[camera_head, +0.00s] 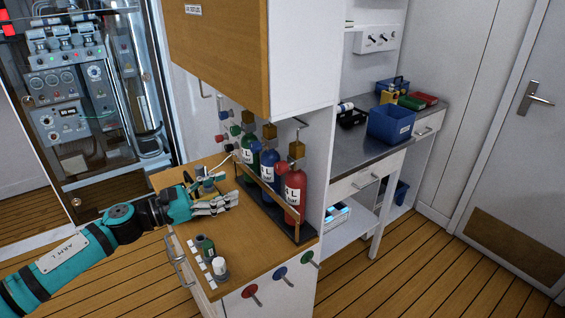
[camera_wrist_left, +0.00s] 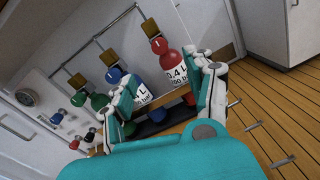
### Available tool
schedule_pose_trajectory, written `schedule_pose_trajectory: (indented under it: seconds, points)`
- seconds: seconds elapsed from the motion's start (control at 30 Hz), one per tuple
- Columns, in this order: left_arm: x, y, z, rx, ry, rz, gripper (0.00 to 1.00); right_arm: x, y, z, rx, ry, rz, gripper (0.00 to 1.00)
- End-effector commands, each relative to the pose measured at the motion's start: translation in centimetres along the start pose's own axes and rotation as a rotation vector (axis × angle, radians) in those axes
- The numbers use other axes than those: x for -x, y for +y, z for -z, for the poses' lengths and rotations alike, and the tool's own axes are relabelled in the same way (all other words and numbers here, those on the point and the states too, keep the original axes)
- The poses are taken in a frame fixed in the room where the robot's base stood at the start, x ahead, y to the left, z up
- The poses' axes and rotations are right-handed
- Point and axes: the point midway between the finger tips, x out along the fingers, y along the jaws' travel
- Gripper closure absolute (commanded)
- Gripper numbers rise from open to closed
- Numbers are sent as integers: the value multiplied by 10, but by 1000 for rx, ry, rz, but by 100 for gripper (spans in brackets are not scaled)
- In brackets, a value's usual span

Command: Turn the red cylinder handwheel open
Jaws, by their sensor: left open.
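The red cylinder (camera_head: 295,193) stands upright at the right end of a rack on the wooden counter, with a red knob-like part (camera_head: 282,168) at its top. In the left wrist view the red cylinder (camera_wrist_left: 171,62) is ahead, its red top (camera_wrist_left: 158,45) under a wooden block. My left gripper (camera_head: 228,203) is over the counter, in front of and left of the cylinders, its fingers pointing right. It is open and empty, apart from the red cylinder. In the left wrist view its open fingers (camera_wrist_left: 170,90) overlap the cylinder labels. My right gripper is not in view.
Blue (camera_head: 269,168) and green (camera_head: 249,155) cylinders stand beside the red one, behind a wooden rail (camera_head: 268,191). An overhead cabinet (camera_head: 225,50) hangs above. Small bottles (camera_head: 220,267) stand at the counter's front left. Colored knobs (camera_head: 280,273) stick out from the counter's front.

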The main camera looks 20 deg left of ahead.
Motion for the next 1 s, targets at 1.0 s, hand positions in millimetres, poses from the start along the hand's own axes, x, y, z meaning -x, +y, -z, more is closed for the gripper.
schedule_pose_trajectory:
  seconds: [1.0]
  points:
    - [-158, 1, -1, 2, 0, -1, 45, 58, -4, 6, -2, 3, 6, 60]
